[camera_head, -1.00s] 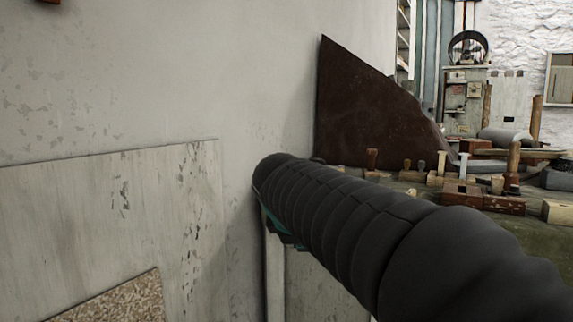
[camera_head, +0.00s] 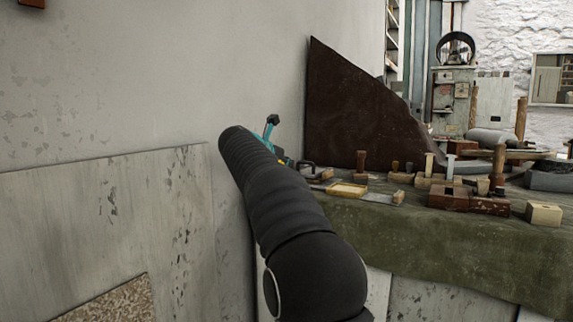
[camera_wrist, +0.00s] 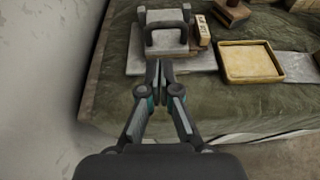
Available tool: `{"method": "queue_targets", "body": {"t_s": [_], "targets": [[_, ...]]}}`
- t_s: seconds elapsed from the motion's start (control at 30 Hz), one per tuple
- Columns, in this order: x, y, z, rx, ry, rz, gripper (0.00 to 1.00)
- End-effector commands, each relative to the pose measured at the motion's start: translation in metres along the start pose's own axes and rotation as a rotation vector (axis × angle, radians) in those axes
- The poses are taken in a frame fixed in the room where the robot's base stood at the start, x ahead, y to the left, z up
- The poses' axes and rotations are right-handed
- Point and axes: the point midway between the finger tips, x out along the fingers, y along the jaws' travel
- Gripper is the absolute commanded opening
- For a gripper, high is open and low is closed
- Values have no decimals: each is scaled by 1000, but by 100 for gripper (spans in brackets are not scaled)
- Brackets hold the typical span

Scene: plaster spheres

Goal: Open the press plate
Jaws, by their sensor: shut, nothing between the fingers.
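A grey press plate with a dark arched handle (camera_wrist: 166,27) lies on a flat grey base (camera_wrist: 140,61) on the cloth-covered bench, at the top middle of the wrist view. In the head view its handle (camera_head: 309,167) shows small beyond my arm. My gripper (camera_wrist: 159,68) is shut and empty, with its fingertips in front of the handle in the wrist view. I cannot tell the height gap between fingertips and plate. In the head view, my arm hides most of the gripper; a teal part shows beyond it.
A shallow wooden tray (camera_wrist: 250,63) lies right of the plate, and a small lettered block (camera_wrist: 203,30) stands beside it. Wooden tools, including a brown plane (camera_head: 455,197), crowd the bench (camera_head: 440,240). A plaster wall (camera_head: 150,80) and leaning boards close off the left.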

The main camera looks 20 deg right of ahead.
Motion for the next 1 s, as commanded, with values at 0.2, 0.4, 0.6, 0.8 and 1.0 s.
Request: {"method": "queue_targets", "body": {"t_s": [0.2,0.4,0.6,0.8,1.0], "targets": [[40,-1,0,1,1,-3,0],[64,0,0,2,1,0,0],[74,-1,0,2,1,0,0],[75,-1,0,2,1,0,0],[74,-2,0,2,1,0,0]]}}
